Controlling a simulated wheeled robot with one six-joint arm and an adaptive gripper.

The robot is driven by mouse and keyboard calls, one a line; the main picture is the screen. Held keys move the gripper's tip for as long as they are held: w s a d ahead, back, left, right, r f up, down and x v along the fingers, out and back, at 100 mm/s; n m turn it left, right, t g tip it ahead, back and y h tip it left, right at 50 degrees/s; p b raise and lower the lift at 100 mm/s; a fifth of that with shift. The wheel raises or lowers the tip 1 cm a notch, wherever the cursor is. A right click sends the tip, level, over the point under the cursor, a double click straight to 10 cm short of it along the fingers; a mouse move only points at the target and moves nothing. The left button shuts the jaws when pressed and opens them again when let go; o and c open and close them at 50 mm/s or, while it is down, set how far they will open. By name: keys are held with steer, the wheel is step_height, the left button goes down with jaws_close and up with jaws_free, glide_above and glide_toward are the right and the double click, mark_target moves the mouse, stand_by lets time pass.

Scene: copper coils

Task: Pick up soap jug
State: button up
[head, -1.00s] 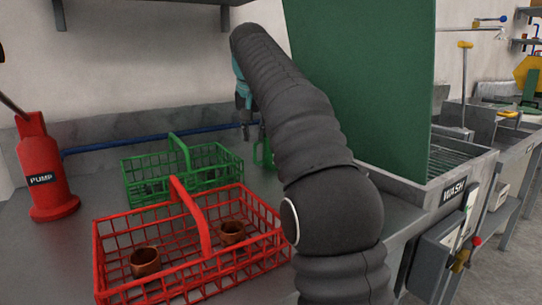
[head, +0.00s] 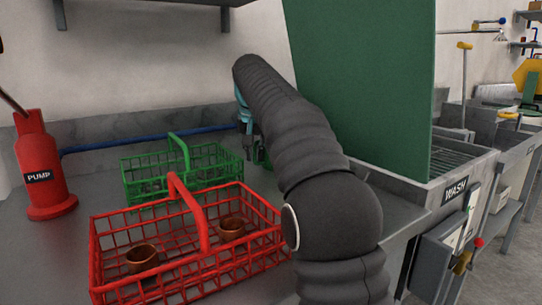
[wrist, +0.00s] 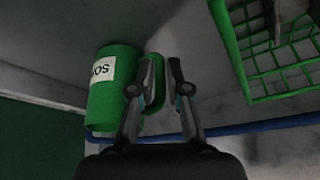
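The soap jug (wrist: 116,84) is green with a white label, its lettering partly cut off, and its loop handle faces my gripper. My gripper (wrist: 161,65) is open, with its two fingers apart and the jug's handle (wrist: 157,86) between them, nearer the left finger. I cannot tell whether that finger touches it. In the head view the jug is almost wholly hidden behind my arm and gripper (head: 252,150); only a bit of green shows there.
A green wire basket (head: 150,190) stands just left of my gripper. A red wire basket (head: 105,262) with two copper coils is nearer. A red pump bottle (head: 42,170) stands far left. A blue pipe (head: 110,146) runs along the wall. A tall green panel (head: 370,80) stands right of my arm.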

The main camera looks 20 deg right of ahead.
steer(key=shift+r, duration=0.2)
jaws_close()
steer(key=shift+r+p, duration=0.9)
steer(key=shift+r, duration=0.9)
steer(key=s+d+r, duration=0.6)
steer(key=s+r, duration=0.1)
steer(key=s, duration=0.2)
steer(key=shift+s+d, duration=0.2)
steer(key=shift+s, duration=0.05)
steer(key=shift+s, duration=0.1)
stand_by(0.6)
